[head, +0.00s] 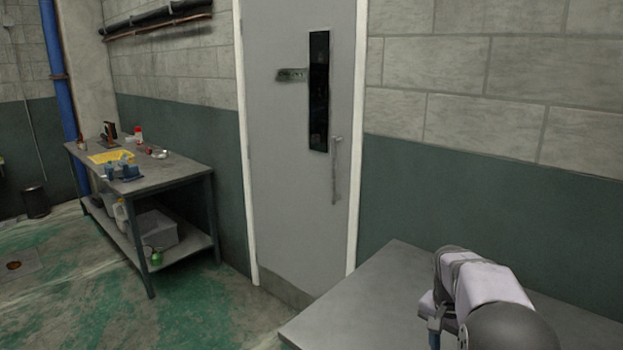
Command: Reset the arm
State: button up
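Part of my arm (485,290) shows at the lower right in the head view, as white and grey links over a grey surface. My gripper is not visible, so I cannot see whether it is open or shut or holds anything. No object being handled shows in the view.
A bare grey tabletop (370,300) lies at the lower right. A closed grey door (290,190) stands mid-view. The green-patched floor (225,310) between is clear.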

jog(key=s+a+f+n+y, duration=0.1)
jog(key=s+a+f+n, duration=0.1)
jog(key=s+a+n, duration=0.3)
jog(key=s+a+f+n+y, duration=0.1)
jog(key=s+a+f+n, duration=0.2)
jog(key=s+a, duration=1)
jog(key=s+n, duration=0.2)
jog(key=s, duration=0.1)
jog(key=shift+s+a+f, duration=0.2)
jog(key=shift+s+a, duration=0.15)
jog(key=shift+s, duration=0.05)
